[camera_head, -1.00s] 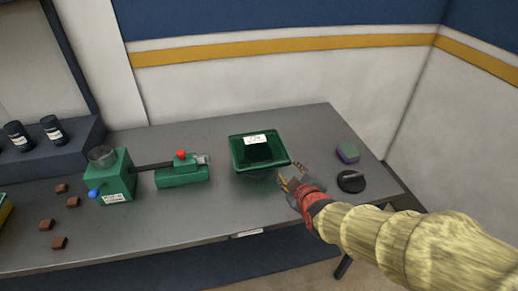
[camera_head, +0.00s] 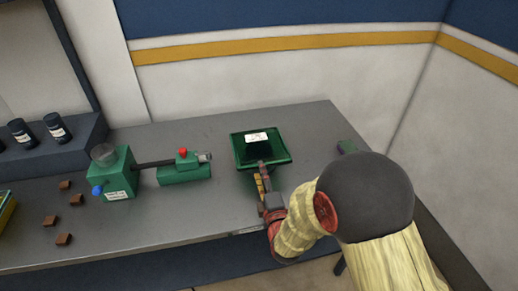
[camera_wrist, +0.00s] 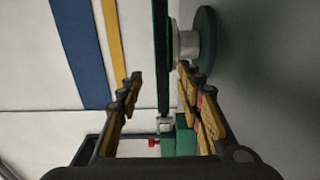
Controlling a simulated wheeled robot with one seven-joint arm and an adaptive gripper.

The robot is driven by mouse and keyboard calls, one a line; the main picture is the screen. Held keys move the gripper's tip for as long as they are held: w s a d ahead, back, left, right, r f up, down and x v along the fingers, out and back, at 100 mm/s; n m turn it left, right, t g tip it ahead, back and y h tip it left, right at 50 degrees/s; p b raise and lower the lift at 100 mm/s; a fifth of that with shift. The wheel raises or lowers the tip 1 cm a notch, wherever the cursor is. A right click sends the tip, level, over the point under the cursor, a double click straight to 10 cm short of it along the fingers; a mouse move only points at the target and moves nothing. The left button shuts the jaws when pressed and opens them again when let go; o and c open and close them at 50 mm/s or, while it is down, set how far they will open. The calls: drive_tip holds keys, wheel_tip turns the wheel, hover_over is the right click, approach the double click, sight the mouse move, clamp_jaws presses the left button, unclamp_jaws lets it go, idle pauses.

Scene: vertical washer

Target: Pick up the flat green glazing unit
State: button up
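The flat green glazing unit (camera_head: 277,155) is a square, tray-like green piece with a dark middle and a white label, level above the table. In the wrist view its plate (camera_wrist: 162,60) is seen edge-on, with a pale stem and round dark-green base (camera_wrist: 204,42) on one side. My gripper (camera_head: 263,172) is at its front edge. In the wrist view the gripper (camera_wrist: 158,75) is open, its two yellow-padded fingers on either side of the plate's edge with gaps visible. Whether the edge is deep between the fingertips is hard to tell.
A green machine (camera_head: 120,175) with a blue knob and a green block with a red knob (camera_head: 183,168) stand to the left. Several brown blocks (camera_head: 65,185) lie farther left.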

drive_tip(key=b, duration=0.1)
approach(259, 148)
drive_tip(key=shift+w+a+f, duration=0.6)
drive_tip(key=shift+w+a, duration=0.2)
drive_tip(key=shift+a, duration=0.15)
drive_tip(key=shift+w+a+r, duration=0.1)
drive_tip(key=shift+w, duration=0.2)
drive_tip(key=shift+c, duration=0.3)
clamp_jaws()
drive_tip(key=shift+r, duration=0.15)
